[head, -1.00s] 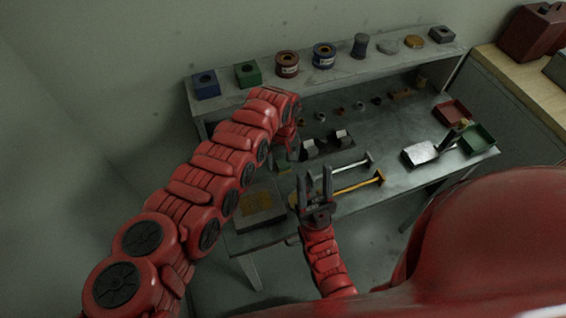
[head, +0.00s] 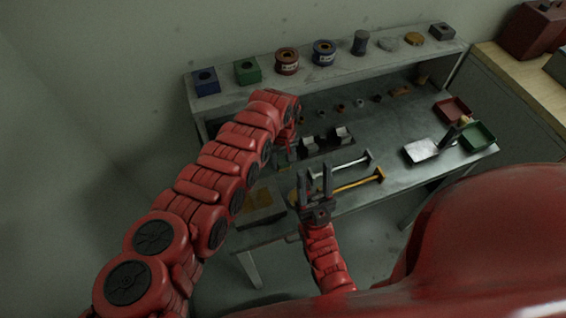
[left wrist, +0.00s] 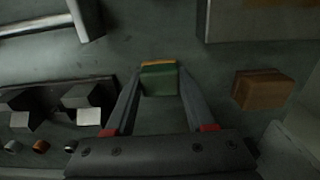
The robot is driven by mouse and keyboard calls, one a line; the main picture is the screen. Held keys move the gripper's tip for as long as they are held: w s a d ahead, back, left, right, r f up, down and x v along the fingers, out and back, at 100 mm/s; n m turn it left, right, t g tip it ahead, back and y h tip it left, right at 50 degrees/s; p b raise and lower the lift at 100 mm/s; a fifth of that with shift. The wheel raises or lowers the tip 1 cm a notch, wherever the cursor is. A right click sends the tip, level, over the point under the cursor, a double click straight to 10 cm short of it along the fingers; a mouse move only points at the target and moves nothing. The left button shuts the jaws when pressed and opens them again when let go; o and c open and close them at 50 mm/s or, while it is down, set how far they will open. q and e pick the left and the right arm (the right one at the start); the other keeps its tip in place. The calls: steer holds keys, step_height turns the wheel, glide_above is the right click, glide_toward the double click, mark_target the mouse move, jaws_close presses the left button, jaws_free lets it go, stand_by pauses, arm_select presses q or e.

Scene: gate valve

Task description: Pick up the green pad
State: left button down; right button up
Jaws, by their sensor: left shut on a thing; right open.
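The green pad (left wrist: 159,81) is a small block with a thin orange-yellow layer along its far edge in the left wrist view. It sits between the fingertips of my left gripper (left wrist: 159,92), which is shut on it. In the head view my left arm covers most of that gripper, and the pad is hard to make out there. Whether the pad touches the bench below is not clear. My right gripper (head: 314,180) is open and empty, upright near the front of the bench, beside two T-handled tools.
A silver T-handled tool (head: 342,166) and a yellow one (head: 358,183) lie on the bench. A brown block (left wrist: 262,89) is right of the left gripper. A dark holder with metal blocks (left wrist: 62,106) is to its left. Red (head: 453,111) and green (head: 479,137) trays stand at right.

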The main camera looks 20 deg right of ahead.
mark_target(283, 160)
arm_select(q)
steer(key=shift+r, duration=0.5)
step_height(283, 160, up, 8)
steer(key=shift+f+b, duration=0.1)
steer(key=shift+b, duration=1.15)
steer(key=shift+r, duration=0.6)
steer(key=c, duration=0.8)
jaws_free()
steer(key=c, duration=0.6)
steer(key=shift+c, duration=0.2)
